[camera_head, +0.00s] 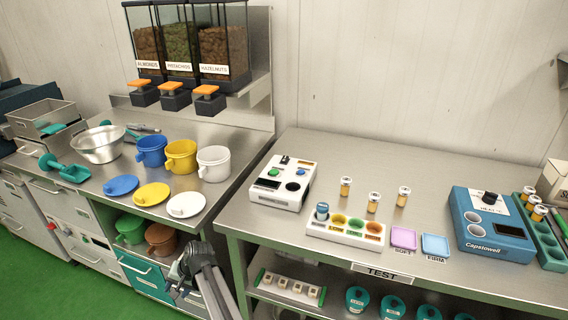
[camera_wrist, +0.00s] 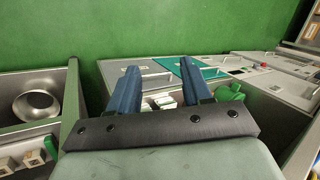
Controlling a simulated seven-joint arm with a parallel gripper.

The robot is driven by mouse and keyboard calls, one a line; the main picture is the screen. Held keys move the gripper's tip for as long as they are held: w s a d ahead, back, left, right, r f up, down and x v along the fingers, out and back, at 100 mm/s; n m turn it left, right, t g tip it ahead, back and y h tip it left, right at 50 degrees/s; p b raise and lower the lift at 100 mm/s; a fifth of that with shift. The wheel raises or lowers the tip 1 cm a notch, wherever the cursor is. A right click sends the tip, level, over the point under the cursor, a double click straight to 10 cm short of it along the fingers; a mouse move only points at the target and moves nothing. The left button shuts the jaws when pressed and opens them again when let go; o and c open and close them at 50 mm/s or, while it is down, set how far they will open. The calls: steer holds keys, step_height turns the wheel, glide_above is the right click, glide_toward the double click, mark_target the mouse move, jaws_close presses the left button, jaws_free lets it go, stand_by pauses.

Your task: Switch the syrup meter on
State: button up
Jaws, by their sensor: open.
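A white boxy meter (camera_head: 282,182) stands at the left end of the test bench. Its top has a green button, a dark round part, a dark display and a small blue part at the back. I take it to be the syrup meter, but no readable label confirms this. The display looks dark. My gripper (camera_wrist: 160,78) is open and empty in the wrist view, its two blue fingers well apart. In the head view my arm is low in front of the benches, left of and below the meter, not touching it. The wrist view does not show the meter.
A white block with coloured wells (camera_head: 346,231) stands right of the meter, with several small vials behind it. Pink (camera_head: 404,238) and blue (camera_head: 435,244) trays and a blue Capstowell device (camera_head: 494,224) lie farther right. Jugs and lids crowd the left bench. The bench (camera_head: 330,155) behind the meter is clear.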

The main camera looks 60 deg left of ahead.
steer(key=s+a+r+n, duration=0.1)
steer(key=s+a+r, duration=0.3)
steer(key=s+r, duration=0.4)
steer(key=s+a+r, duration=0.2)
steer(key=a+r, duration=0.3)
steer(key=r, duration=0.4)
step_height(320, 180, up, 23)
steer(key=m+t, duration=0.5)
steer(key=t, duration=0.4)
glide_above(285, 158)
steer(key=s+d, duration=0.4)
steer(key=shift+y, duration=0.3)
steer(key=x, duration=1.3)
steer(key=shift+s+f, duration=0.1)
steer(key=shift+s, duration=0.2)
